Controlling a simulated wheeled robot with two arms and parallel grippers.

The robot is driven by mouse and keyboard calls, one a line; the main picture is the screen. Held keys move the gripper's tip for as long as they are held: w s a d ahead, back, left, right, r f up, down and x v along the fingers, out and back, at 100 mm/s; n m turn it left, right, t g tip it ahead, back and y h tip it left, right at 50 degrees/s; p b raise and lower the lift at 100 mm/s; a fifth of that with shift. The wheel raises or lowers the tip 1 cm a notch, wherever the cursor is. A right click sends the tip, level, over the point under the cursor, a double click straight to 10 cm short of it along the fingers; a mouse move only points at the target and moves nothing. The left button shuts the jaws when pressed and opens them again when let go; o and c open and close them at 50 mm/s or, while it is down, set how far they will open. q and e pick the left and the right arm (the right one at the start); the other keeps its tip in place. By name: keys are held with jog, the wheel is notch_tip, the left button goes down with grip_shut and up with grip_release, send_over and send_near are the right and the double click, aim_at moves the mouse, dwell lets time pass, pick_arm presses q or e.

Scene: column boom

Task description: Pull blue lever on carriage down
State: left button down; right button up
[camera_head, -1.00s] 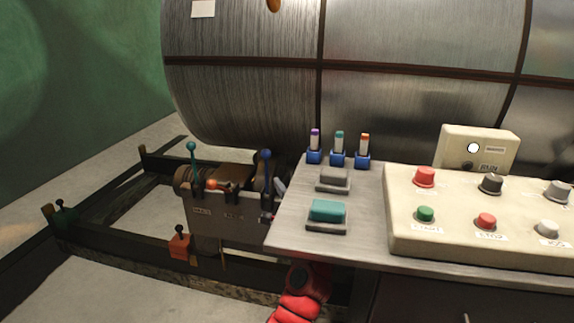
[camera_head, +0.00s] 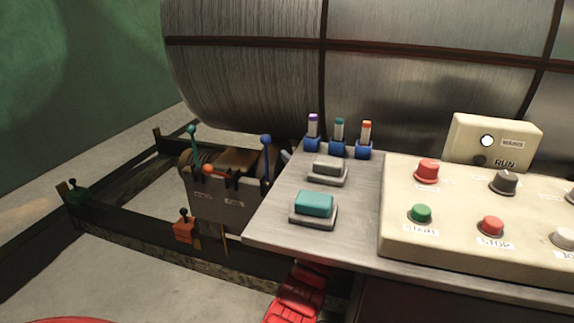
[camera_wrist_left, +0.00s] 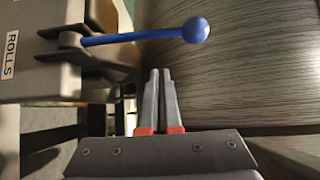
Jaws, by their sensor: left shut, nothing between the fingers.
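The carriage (camera_head: 222,208) is a dark grey box on a rail frame, left of the metal desk. Its blue lever (camera_head: 266,153) stands upright with a round blue knob, at the box's right end. In the left wrist view the blue lever (camera_wrist_left: 140,36) points right from its bracket, beside the label "ROLLS". My left gripper (camera_wrist_left: 160,72) is shut and empty, its fingertips apart from the lever and below it in that picture. In the head view, the desk hides most of this gripper. My right gripper is not in view.
A teal lever (camera_head: 192,142) and an orange-red knobbed lever (camera_head: 209,169) are also on the carriage. The desk (camera_head: 270,225) holds marker pens, two blocks and a button panel (camera_head: 455,243). A large metal drum (camera_head: 250,85) lies behind.

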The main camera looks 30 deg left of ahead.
aim_at(267, 161)
pick_arm(q)
jog(key=a, duration=0.1)
jog(key=a+b, duration=0.1)
jog(key=a, duration=0.1)
jog(key=a+b, duration=0.1)
jog(key=shift+s+a, duration=0.25)
dwell(0.6)
dwell(0.3)
